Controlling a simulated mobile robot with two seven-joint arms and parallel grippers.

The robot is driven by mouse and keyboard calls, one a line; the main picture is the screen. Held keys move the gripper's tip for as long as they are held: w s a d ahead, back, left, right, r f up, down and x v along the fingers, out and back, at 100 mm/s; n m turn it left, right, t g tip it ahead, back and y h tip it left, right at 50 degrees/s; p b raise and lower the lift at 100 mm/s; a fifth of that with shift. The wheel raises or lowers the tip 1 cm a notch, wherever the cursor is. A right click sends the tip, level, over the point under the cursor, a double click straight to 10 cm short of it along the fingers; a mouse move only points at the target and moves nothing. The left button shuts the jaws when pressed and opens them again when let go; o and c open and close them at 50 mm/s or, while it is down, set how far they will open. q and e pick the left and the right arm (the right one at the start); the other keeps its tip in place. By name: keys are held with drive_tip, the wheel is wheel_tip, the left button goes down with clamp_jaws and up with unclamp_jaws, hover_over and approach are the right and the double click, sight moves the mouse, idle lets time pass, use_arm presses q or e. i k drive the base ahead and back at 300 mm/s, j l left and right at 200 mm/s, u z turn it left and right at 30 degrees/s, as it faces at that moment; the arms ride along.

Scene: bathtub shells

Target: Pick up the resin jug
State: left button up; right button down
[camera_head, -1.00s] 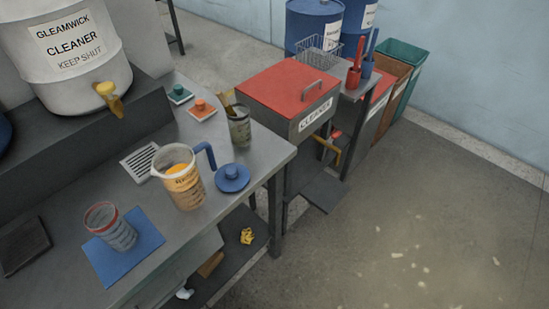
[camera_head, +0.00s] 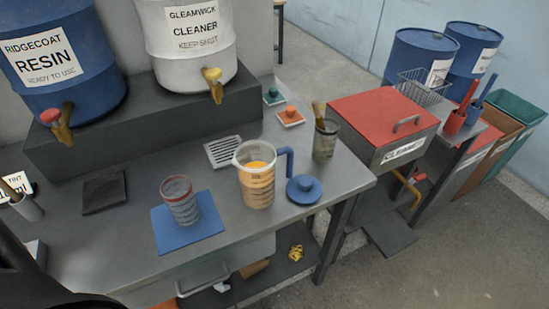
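The resin jug (camera_head: 257,188) is a clear measuring jug with markings, a blue handle on its right side and orange-yellow contents. It stands upright on the grey workbench (camera_head: 120,245). A round blue lid with a knob (camera_head: 304,190) lies just right of it. A clear cup with a red rim (camera_head: 180,202) stands on a blue mat (camera_head: 210,230) to its left. Neither gripper shows; only a dark part, probably of my arm, enters at the lower left corner.
A blue resin drum (camera_head: 50,60) and a white cleaner drum (camera_head: 188,45) with taps stand on a raised shelf behind. A drain grate (camera_head: 223,151) and a brush pot (camera_head: 325,142) are near the jug. A red-lidded cleaner tank (camera_head: 385,115) stands right of the bench.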

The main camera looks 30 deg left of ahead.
sight(255, 160)
drive_tip(key=j+u, duration=0.2)
drive_tip(key=u, duration=0.2)
drive_tip(key=j+u, duration=0.2)
drive_tip(key=u, duration=0.25)
drive_tip(key=j+u, duration=0.25)
drive_tip(key=u, duration=0.15)
